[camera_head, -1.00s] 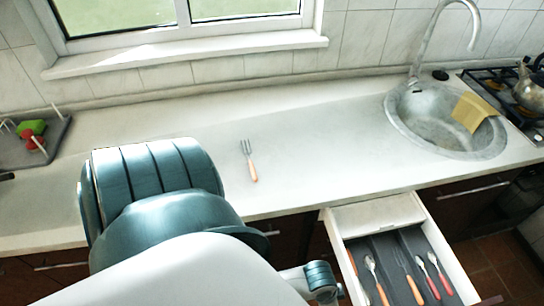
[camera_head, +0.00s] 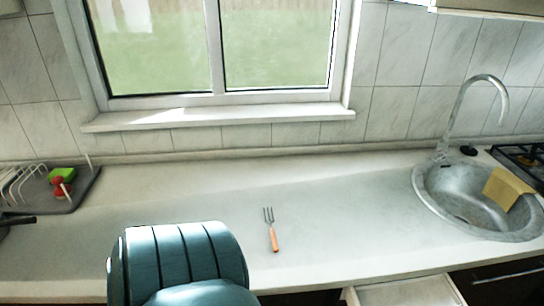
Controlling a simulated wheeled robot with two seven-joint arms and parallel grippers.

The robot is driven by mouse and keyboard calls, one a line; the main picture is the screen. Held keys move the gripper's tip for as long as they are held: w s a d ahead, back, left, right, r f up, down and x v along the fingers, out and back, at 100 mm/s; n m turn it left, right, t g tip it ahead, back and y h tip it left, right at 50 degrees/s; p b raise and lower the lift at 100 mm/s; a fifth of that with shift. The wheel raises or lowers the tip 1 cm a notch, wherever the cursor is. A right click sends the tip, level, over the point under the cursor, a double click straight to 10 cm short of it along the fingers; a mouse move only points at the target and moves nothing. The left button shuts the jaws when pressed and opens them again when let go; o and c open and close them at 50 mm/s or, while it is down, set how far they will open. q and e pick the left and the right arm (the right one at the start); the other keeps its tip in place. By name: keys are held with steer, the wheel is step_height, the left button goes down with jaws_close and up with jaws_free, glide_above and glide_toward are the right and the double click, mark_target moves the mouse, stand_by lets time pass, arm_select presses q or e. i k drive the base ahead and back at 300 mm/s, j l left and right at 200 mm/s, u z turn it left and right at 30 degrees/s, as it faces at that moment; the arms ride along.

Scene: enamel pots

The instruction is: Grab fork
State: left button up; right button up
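A fork (camera_head: 271,230) with an orange handle and metal tines lies on the pale countertop, its tines pointing toward the window and its handle toward the front edge. A teal, rounded part of my own arm stands in the lower left of the head view, left of the fork and apart from it in the picture. Neither of my grippers shows in this view.
An open drawer (camera_head: 405,293) juts out at the lower right. A round sink (camera_head: 432,197) with a yellow cloth (camera_head: 508,188) and a tall faucet (camera_head: 461,110) is at right. A dish rack (camera_head: 38,190) stands at left. The counter around the fork is clear.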

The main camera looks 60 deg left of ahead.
mark_target(275, 247)
steer(key=j+u, duration=0.15)
steer(key=u, duration=0.3)
steer(key=j+u, duration=0.15)
steer(key=u, duration=0.3)
steer(key=j+u, duration=0.1)
steer(key=u, duration=0.4)
steer(key=i+j+u, duration=0.1)
steer(key=u, duration=0.35)
